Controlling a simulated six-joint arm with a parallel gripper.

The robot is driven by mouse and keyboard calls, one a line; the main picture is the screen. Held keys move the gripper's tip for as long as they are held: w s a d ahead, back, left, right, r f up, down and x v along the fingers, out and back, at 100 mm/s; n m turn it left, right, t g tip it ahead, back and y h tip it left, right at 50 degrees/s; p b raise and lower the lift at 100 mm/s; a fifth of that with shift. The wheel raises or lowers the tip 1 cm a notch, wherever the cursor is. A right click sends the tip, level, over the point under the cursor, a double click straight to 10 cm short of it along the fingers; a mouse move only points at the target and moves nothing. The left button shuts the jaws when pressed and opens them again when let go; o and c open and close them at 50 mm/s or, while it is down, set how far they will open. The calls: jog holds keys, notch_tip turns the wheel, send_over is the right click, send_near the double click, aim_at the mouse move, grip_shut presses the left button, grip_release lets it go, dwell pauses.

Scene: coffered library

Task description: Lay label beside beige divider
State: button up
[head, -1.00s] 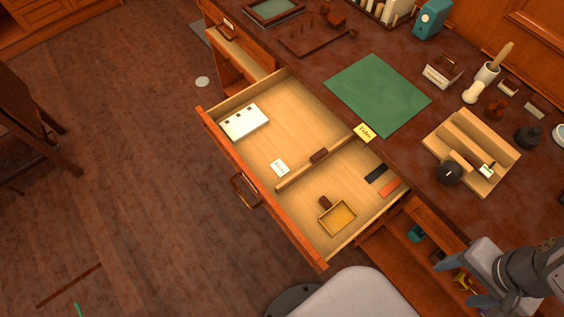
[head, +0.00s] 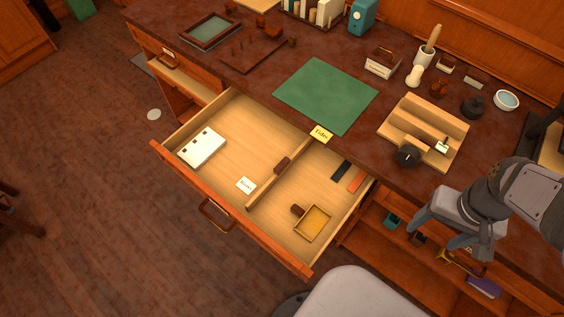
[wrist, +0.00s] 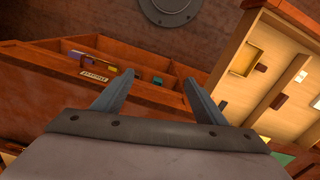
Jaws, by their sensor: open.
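A yellow label (head: 321,134) with dark writing lies at the desk's front edge, by the back of the open drawer. A small white label (head: 246,185) lies flat on the drawer floor, left of the beige divider (head: 264,190), close to its front end. The divider splits the drawer; a dark brown piece (head: 282,165) sits by its middle. The white label and divider (wrist: 287,88) also show in the wrist view. My gripper (head: 436,238) is open and empty, right of the drawer, in front of the desk's lower shelf. Its fingers (wrist: 158,80) are apart in the wrist view.
The drawer holds a white pad (head: 202,147), a yellow tray (head: 312,223), and black and orange strips. A green mat (head: 326,95) and a wooden organiser (head: 424,130) lie on the desk. A pale seat (head: 360,295) stands in front. The shelf (head: 400,240) holds small items.

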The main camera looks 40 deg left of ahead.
jog(key=w+a+n, duration=0.3)
jog(key=w+a, duration=0.2)
jog(key=a, duration=0.3)
jog(key=n+b, duration=0.3)
jog(key=n, duration=1)
send_over(282, 164)
notch_tip(282, 164, down, 6)
jog(key=shift+s+f, duration=0.1)
jog(key=shift+f, duration=0.05)
jog(key=shift+f+p, duration=1.05)
jog(key=shift+f, duration=2.6)
jog(key=c, duration=1.5)
jog(key=shift+a, duration=0.5)
jog(key=o, duration=1.5)
